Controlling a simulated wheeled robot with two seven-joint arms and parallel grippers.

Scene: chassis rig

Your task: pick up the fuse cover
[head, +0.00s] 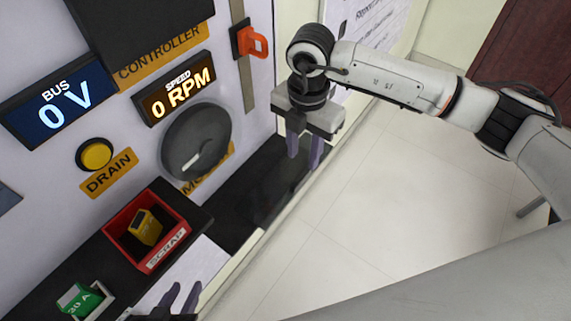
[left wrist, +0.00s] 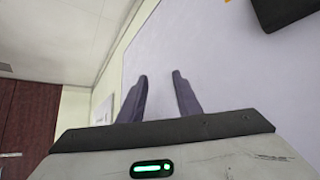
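I cannot pick out a fuse cover for certain in either view. A dark patch (head: 268,200) on the black shelf below the right gripper is too dim to identify. A green fuse marked 30 A (head: 80,299) sits in a pale holder at the lower left. My left gripper (head: 183,294) is at the bottom edge, right of the green fuse, with fingers apart and nothing between them. It also shows open and empty in the left wrist view (left wrist: 160,78). My right gripper (head: 304,152) points down over the shelf's far end, fingers apart and empty.
A red scrap bin (head: 118,222) holds a yellow fuse (head: 145,227). On the panel are the drain button (head: 96,154), a grey round knob (head: 196,142), two displays reading 0 V and 0 RPM, and an orange handle (head: 253,42). The tiled floor (head: 370,190) is clear.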

